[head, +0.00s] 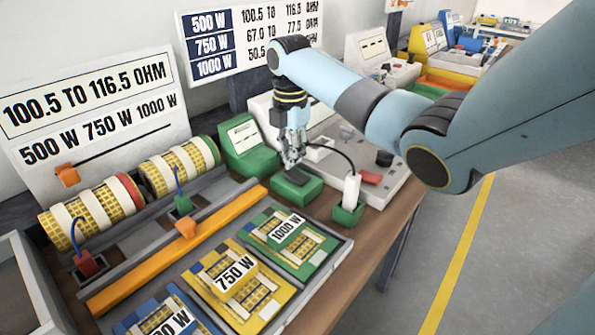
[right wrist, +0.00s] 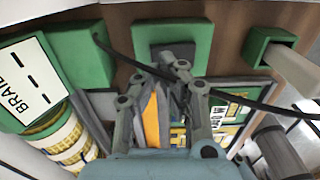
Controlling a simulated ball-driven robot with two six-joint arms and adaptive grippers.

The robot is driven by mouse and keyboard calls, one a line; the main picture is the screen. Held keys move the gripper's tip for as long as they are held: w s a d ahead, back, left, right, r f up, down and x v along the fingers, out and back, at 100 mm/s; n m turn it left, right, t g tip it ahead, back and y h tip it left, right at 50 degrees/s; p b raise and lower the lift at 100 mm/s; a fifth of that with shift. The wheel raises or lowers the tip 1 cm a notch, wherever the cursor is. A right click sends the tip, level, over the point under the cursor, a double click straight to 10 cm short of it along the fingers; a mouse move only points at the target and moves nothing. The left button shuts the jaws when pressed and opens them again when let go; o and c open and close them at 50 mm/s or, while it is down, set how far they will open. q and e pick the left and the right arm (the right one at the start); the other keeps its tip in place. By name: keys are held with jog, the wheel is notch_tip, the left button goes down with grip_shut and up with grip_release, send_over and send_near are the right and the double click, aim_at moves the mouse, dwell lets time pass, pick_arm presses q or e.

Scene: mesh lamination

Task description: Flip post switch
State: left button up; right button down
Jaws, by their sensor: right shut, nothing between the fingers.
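My right gripper (head: 291,158) is shut and empty, pointing down just over a green block (head: 297,190). In the right wrist view its fingertips (right wrist: 178,68) meet in front of the same green block (right wrist: 172,28), which has a dark inset face. I cannot tell whether they touch it. A black cable (right wrist: 240,100) passes by the fingertips. A green holder (head: 347,214) with a white probe (head: 352,188) stands to the right. My left gripper is not in view.
A grey panel (head: 400,176) with a red button and a black knob lies behind the block. A green labelled box (head: 249,147) stands to its left. A tray with wattage cards (head: 235,283), an orange bar (head: 130,275) and yellow mesh rolls (head: 92,212) fill the front left.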

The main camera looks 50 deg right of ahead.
aim_at(291, 171)
jog(key=shift+f+b, duration=0.45)
jog(key=shift+f, duration=0.7)
dwell(0.4)
notch_tip(291, 171, up, 7)
jog(key=p, duration=0.8)
jog(key=shift+r, duration=0.1)
dwell(0.4)
